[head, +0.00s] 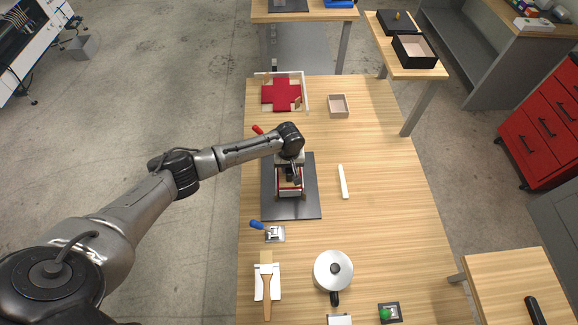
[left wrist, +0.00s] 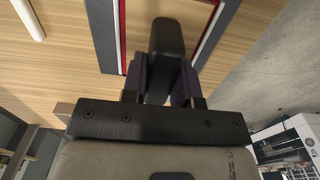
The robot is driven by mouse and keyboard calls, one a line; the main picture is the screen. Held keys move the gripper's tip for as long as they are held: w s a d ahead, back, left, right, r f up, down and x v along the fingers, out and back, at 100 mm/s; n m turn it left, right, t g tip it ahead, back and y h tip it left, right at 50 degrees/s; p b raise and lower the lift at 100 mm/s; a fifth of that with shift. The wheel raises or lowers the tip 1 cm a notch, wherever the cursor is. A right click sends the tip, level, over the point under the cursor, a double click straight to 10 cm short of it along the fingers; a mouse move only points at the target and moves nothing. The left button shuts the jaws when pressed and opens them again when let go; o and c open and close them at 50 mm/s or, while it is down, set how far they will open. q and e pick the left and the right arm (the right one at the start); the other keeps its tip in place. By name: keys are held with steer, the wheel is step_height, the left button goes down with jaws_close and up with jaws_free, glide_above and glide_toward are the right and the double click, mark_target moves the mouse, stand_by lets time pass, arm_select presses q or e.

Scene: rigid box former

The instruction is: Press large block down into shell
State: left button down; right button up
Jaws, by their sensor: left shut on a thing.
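My left gripper (head: 291,173) is over the middle of the dark mat (head: 309,206), pointing down at the shell (head: 290,193). The shell is a small box with red and pale walls. In the left wrist view, my left gripper (left wrist: 165,88) has its purple-grey fingers shut on a dark, rounded upright piece, the large block's grip (left wrist: 167,38). The red and white rim of the shell (left wrist: 208,32) shows behind it. The block's body is hidden by the gripper, so I cannot tell how deep it sits. My right gripper is not in view.
A red cross-shaped sheet (head: 282,95) lies in a corner frame at the back. A small open box (head: 338,105) and a white bar (head: 343,181) lie to the right. A blue-handled tool (head: 273,233), brush (head: 267,284) and round white pot (head: 333,268) stand in front.

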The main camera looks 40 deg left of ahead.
arm_select(q)
steer(key=shift+f, duration=0.15)
stand_by(0.5)
steer(key=shift+s+f+p, duration=0.1)
steer(key=shift+f+p, duration=0.1)
steer(key=shift+p, duration=0.15)
stand_by(0.4)
stand_by(0.7)
steer(key=shift+r+p, duration=0.8)
steer(key=shift+p, duration=0.05)
step_height(320, 180, up, 3)
steer(key=p, duration=0.3)
steer(key=shift+f, duration=0.1)
steer(key=shift+r+p, duration=1.6)
steer(key=shift+p, duration=0.25)
steer(key=shift+r+p, duration=1.1)
steer(key=shift+p, duration=0.2)
